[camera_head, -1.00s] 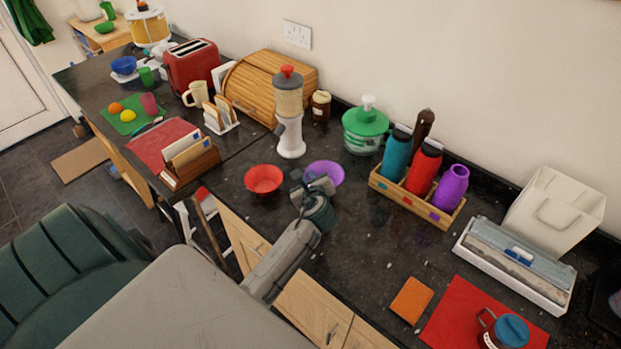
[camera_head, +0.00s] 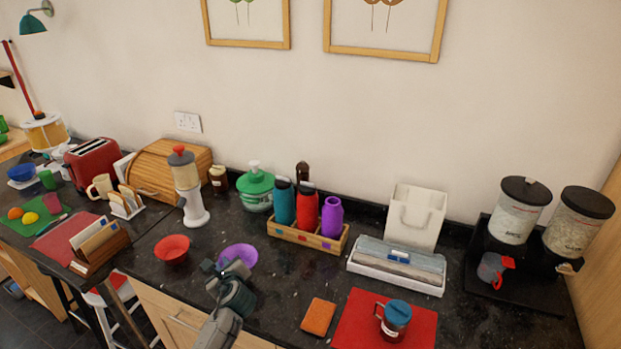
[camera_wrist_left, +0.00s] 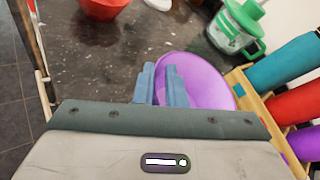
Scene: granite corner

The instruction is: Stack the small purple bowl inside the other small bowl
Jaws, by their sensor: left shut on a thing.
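The small purple bowl (camera_head: 240,254) is by my left gripper (camera_head: 226,268) over the dark granite counter. In the left wrist view the purple bowl (camera_wrist_left: 196,82) shows beyond the fingers, and the left gripper (camera_wrist_left: 162,82) is shut on its near rim, one finger overlapping the bowl. Whether the bowl touches the counter is hard to tell. The small red bowl (camera_head: 172,249) stands on the counter to the left of the purple bowl and apart from it. It is cut off at the top of the left wrist view (camera_wrist_left: 103,8). My right gripper is not in view.
A wooden crate (camera_head: 307,239) with teal, red and purple bottles stands right of the purple bowl. Behind are a green-lidded jar (camera_head: 256,190) and a white grinder (camera_head: 192,200). A letter rack (camera_head: 100,248) stands left of the red bowl. The counter between the bowls is clear.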

